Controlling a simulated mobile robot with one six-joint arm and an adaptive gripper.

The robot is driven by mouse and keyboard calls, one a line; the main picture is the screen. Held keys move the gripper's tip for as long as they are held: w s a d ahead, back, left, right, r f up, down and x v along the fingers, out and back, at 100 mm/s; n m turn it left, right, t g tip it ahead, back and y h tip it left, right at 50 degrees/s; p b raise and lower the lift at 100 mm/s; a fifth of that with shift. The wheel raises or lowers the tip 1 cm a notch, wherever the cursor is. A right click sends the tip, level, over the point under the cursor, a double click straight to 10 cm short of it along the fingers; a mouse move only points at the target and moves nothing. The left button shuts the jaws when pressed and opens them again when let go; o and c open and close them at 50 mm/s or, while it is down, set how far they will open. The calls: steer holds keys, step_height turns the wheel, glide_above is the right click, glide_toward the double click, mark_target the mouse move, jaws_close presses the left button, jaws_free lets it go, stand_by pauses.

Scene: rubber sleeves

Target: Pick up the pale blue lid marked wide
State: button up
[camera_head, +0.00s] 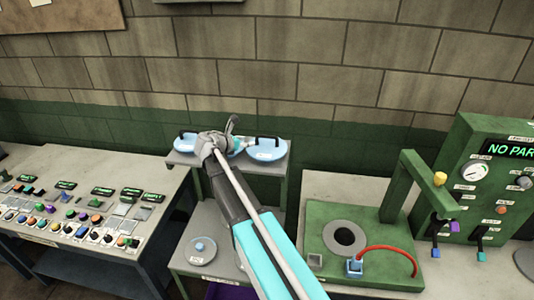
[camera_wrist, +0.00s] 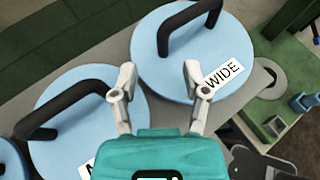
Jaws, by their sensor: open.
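The pale blue lid marked WIDE (camera_wrist: 170,75) is a round disc with a black bar handle, at the top middle of the wrist view. In the head view it appears to be the right-hand lid (camera_head: 268,154) on the stand's upper shelf. My gripper (camera_wrist: 160,80) is open and empty, its fingertips apart over the near edge of this lid, short of the handle. The wrist view does not show whether they touch it. In the head view my gripper (camera_head: 232,134) is over the shelf between the lids, partly hidden by my arm.
Another pale blue lid (camera_wrist: 100,135) with a black handle lies left of the WIDE lid, its label partly hidden. The green machine (camera_head: 350,210) with a red hose stands right of the stand. A button console (camera_head: 75,215) is at left; a brick wall is behind.

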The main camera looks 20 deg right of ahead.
mark_target(257, 145)
steer(key=shift+w+d+f, duration=0.1)
steer(key=shift+d, duration=0.3)
steer(key=shift+b+x, duration=1.1)
steer(key=shift+x, duration=1.5)
jaws_close()
